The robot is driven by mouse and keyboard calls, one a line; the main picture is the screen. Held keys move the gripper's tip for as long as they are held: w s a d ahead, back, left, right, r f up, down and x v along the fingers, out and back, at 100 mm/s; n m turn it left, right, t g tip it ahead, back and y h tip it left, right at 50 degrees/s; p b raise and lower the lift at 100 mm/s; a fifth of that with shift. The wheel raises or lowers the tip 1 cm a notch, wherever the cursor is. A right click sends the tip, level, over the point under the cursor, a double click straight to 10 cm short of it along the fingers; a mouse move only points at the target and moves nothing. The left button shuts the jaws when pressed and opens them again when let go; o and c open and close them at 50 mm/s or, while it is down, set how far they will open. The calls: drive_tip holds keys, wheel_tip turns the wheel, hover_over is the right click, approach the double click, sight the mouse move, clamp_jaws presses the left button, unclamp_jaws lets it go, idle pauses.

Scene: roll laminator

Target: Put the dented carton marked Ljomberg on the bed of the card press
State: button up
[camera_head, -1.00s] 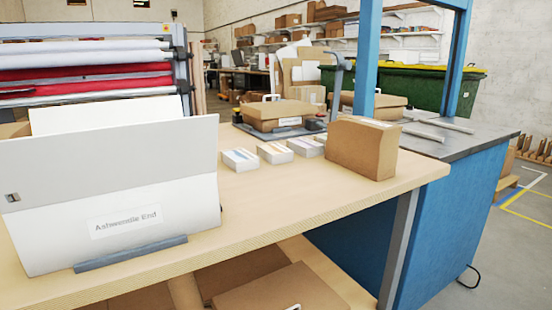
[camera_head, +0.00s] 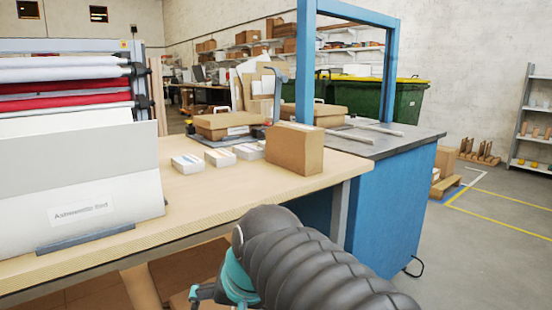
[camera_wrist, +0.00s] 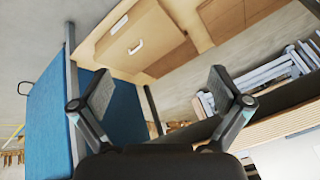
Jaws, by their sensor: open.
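No carton's marking can be read as Ljomberg here. A brown upright carton (camera_head: 295,149) stands on the wooden table near its right end. A flat brown carton (camera_head: 228,123) with a pale label sits farther back; another flat carton (camera_head: 318,115) is to its right. A grey lever device (camera_head: 280,76) stands behind them; I cannot tell if it is the card press. My gripper (camera_wrist: 160,90) is open and empty in the wrist view, below the tabletop's height. Beyond it, a flat carton (camera_wrist: 125,45) with a white handle lies on the low shelf.
The wooden table (camera_head: 190,215) has a clear front strip. Small pale card stacks (camera_head: 220,157) lie on it.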

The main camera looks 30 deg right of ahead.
drive_tip(key=w+d+r+m, duration=0.2)
drive_tip(key=w+r+m, duration=0.1)
drive_tip(key=w+d+r+m+t, duration=0.1)
drive_tip(key=w+d+r+m, duration=0.2)
drive_tip(key=r+m, duration=0.1)
drive_tip(key=w+d+r+m, duration=0.3)
drive_tip(key=w+m, duration=0.1)
drive_tip(key=shift+d+r+t+y+b, duration=0.15)
drive_tip(key=shift+t+y+b, duration=0.15)
drive_tip(key=shift+y, duration=0.1)
drive_tip(key=w+d+r+m+t, duration=0.2)
drive_tip(key=d+r+m, duration=0.4)
drive_tip(key=d, duration=0.3)
drive_tip(key=w+d+r+m+t+b, duration=0.1)
drive_tip(key=w+d+r+m+t, duration=0.1)
drive_tip(key=d+r+m, duration=0.55)
drive_tip(key=w+d+r+m+t, duration=0.25)
drive_tip(key=d+m, duration=0.25)
drive_tip(key=d, duration=0.6)
drive_tip(key=shift+g, duration=0.35)
drive_tip(key=x, duration=1.2)
drive_tip(key=shift+w+r, duration=0.25)
drive_tip(key=shift+w, duration=0.15)
drive_tip(key=c, duration=1.5)
drive_tip(key=shift+r, duration=0.1)
